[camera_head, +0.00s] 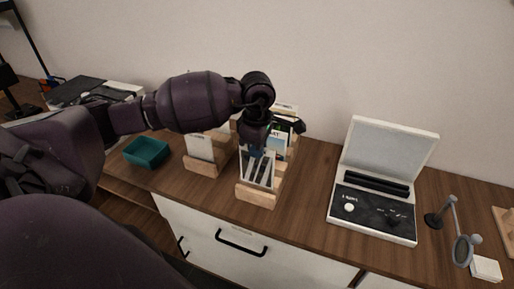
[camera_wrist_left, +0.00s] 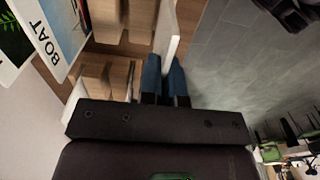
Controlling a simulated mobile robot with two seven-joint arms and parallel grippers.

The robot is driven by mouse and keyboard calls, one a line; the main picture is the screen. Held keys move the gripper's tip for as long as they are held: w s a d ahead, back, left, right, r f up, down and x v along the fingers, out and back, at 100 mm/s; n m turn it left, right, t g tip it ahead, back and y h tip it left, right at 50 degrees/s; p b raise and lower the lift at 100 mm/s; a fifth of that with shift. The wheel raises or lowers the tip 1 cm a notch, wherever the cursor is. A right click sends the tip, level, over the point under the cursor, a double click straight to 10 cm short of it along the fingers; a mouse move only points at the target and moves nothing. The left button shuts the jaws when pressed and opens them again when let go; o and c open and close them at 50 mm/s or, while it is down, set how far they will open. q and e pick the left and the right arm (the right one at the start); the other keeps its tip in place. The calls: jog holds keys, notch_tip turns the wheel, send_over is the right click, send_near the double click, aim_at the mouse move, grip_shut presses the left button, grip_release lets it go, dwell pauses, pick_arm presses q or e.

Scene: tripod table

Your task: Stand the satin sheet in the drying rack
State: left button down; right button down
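My left gripper (camera_head: 257,150) points down over a wooden slotted rack (camera_head: 256,195) at the middle of the counter. In the left wrist view its blue fingers (camera_wrist_left: 165,80) stand close on both sides of a thin pale sheet (camera_wrist_left: 167,38), seen edge-on. In the head view a sheet with dark stripes (camera_head: 262,172) stands upright below the gripper at the rack's front; it appears to be the held one. Whether its lower edge rests in a slot is hidden. I cannot tell its finish. My right gripper is not in view.
A second wooden holder with a white card (camera_head: 200,147) stands left of the rack. A teal tray (camera_head: 146,152) is further left. Picture cards, one reading BOAT (camera_wrist_left: 62,35), stand behind. An open white case (camera_head: 375,185) and a small lamp (camera_head: 453,230) are right.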

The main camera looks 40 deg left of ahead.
pick_arm(q)
jog(key=shift+f+b, duration=1.4)
jog(key=shift+f, duration=1.1)
jog(key=c, duration=1.2)
grip_release()
jog(key=shift+c, duration=0.2)
